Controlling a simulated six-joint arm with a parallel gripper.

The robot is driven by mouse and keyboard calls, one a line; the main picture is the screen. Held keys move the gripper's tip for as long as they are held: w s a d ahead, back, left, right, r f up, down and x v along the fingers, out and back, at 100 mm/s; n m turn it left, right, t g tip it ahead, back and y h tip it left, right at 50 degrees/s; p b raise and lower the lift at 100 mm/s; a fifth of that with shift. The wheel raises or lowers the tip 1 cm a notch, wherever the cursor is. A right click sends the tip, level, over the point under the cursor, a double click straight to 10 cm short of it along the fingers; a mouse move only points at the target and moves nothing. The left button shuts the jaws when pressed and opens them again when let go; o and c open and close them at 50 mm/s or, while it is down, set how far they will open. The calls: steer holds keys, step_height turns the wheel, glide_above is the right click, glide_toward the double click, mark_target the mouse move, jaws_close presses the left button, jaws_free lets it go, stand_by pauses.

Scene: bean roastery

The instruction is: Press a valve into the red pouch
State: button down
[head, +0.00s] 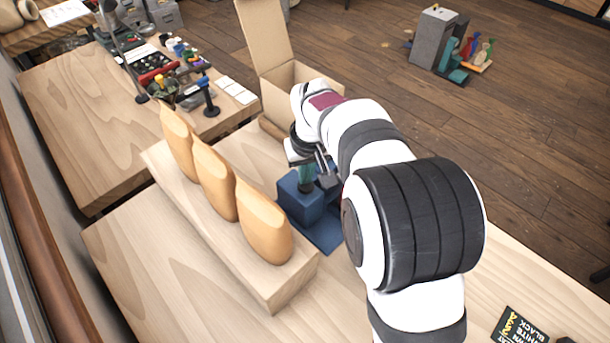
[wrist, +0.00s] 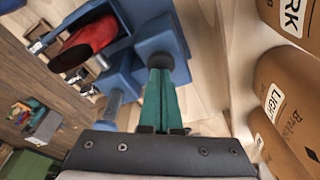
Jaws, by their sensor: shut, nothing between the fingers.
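The red pouch (wrist: 90,40) sits in a blue fixture (wrist: 120,15) at the upper left of the wrist view. In the head view my arm hides the pouch, and the blue fixture (head: 300,205) shows only in part. My gripper (wrist: 160,72) has its teal fingers shut together and empty. Their tips are over or against a blue block of the fixture, beside the pouch; contact cannot be told. In the head view my gripper (head: 306,178) points down at this blue block. I cannot make out a valve in either view.
Several tan pouches (head: 215,180) stand on a wooden riser (head: 270,285) left of the fixture; their labels (wrist: 270,100) face my gripper closely at right in the wrist view. An open cardboard box (head: 270,50) stands behind. Bare tabletop (head: 150,260) lies at front left.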

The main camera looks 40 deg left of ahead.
steer(key=shift+w+a+v, duration=0.1)
steer(key=shift+a+v, duration=0.05)
steer(key=shift+v, duration=0.85)
steer(key=shift+w+a+v, duration=0.1)
steer(key=shift+a+v, duration=0.1)
steer(key=shift+v, duration=0.8)
steer(key=shift+w+a+v, duration=0.1)
steer(key=shift+a+v, duration=0.05)
steer(key=shift+v, duration=0.85)
steer(key=shift+r, duration=0.1)
steer(key=w+d+r+m, duration=0.1)
steer(key=d+r+m, duration=0.1)
steer(key=d, duration=0.5)
steer(key=w+d+r+m, duration=0.2)
steer(key=d, duration=0.5)
steer(key=s+d+r+m, duration=0.1)
steer(key=s+d+m, duration=0.2)
steer(key=d, duration=0.5)
steer(key=s+d+m, duration=0.3)
steer(key=d+m, duration=0.1)
steer(key=d, duration=0.4)
steer(key=s+d+f+m+g, duration=0.1)
steer(key=s+d+f+m, duration=0.2)
steer(key=s, duration=0.9)
steer(key=d+m, duration=0.3)
steer(key=d, duration=0.2)
steer(key=shift+s+d+f+m, duration=0.3)
steer(key=shift+s+d+f, duration=0.05)
steer(key=shift+s+d, duration=0.05)
